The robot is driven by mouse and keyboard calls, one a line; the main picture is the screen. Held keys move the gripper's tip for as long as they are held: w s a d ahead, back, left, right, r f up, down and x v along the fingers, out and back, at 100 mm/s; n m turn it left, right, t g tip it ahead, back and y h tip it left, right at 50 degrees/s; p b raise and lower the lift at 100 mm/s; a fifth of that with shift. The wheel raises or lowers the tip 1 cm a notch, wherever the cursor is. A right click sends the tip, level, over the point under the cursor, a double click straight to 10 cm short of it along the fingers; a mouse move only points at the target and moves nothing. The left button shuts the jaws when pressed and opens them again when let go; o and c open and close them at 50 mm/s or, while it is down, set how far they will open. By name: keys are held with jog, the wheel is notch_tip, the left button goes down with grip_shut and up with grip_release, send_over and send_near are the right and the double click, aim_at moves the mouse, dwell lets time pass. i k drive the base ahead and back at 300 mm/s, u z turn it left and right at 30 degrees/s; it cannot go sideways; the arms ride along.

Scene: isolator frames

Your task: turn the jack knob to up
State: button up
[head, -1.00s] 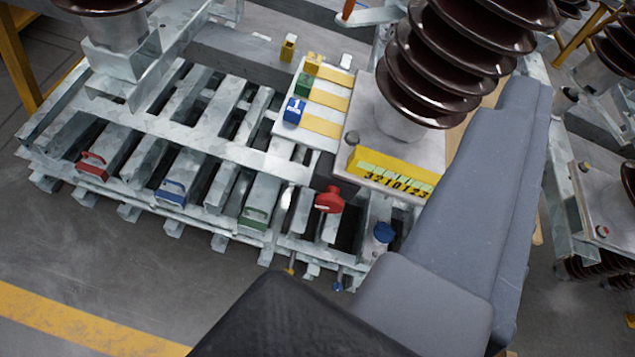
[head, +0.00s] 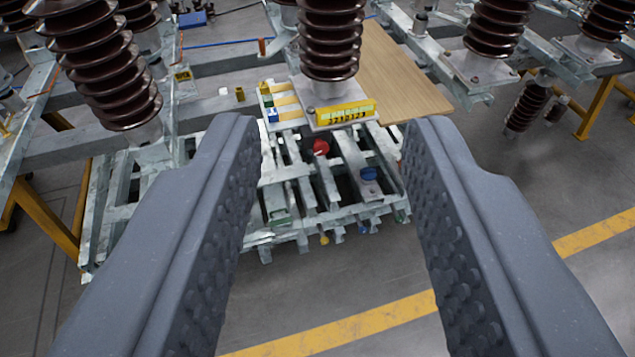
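A red knob (head: 320,147) stands upright on the grey slatted metal frame, near the middle of the head view. A blue knob (head: 369,174) sits to its right and nearer to me. I cannot tell from the picture which of them is the jack knob, nor read its position. My gripper (head: 333,122) is open and empty. Its two grey fingers are wide apart, with both knobs showing in the gap between them, farther off. Neither finger visibly touches a knob. The left finger hides part of the frame.
A yellow numbered scale (head: 346,111) lies behind the knobs, below a brown ribbed insulator (head: 331,40). A wooden board (head: 395,75) lies at the right. Open floor with a yellow line (head: 330,330) lies in front.

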aim_at(320, 148)
jog(key=z, duration=0.05)
jog(key=i, duration=0.9)
jog(key=u, duration=0.6)
